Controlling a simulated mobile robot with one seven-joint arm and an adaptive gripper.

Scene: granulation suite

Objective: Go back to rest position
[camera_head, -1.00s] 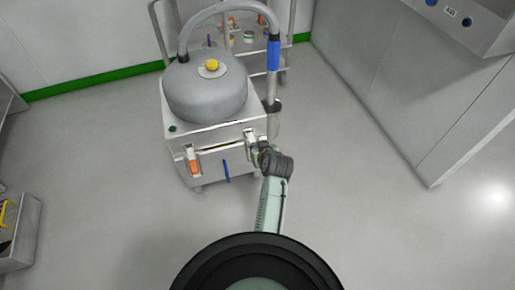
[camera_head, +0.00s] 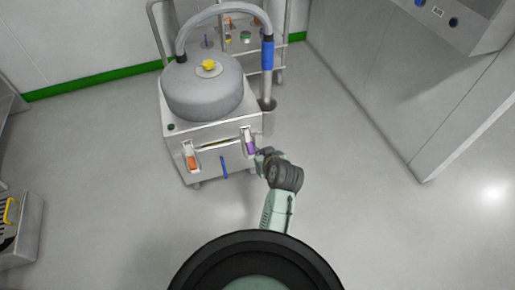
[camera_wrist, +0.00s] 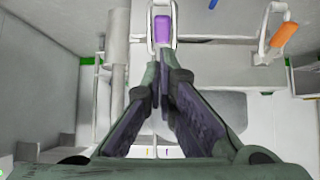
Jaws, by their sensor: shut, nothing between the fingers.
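My gripper shows large in the wrist view (camera_wrist: 162,85), with its two dark fingers together and nothing held between them. In the head view my arm reaches forward, and its end (camera_head: 262,160) is just right of the front of a wheeled vacuum unit (camera_head: 202,90). A purple-handled latch (camera_head: 251,146) on the unit's front is close to the gripper; it also shows just beyond the fingertips in the wrist view (camera_wrist: 162,30). The fingertips appear apart from it, though the exact gap is hard to tell.
An orange-handled latch (camera_head: 193,162) and a blue handle (camera_head: 224,168) are on the unit's front. A hose with a blue grip (camera_head: 267,55) stands at its right. A steel cabinet (camera_head: 430,100) is on the right. A low box (camera_head: 22,235) is at the left. Floor between is clear.

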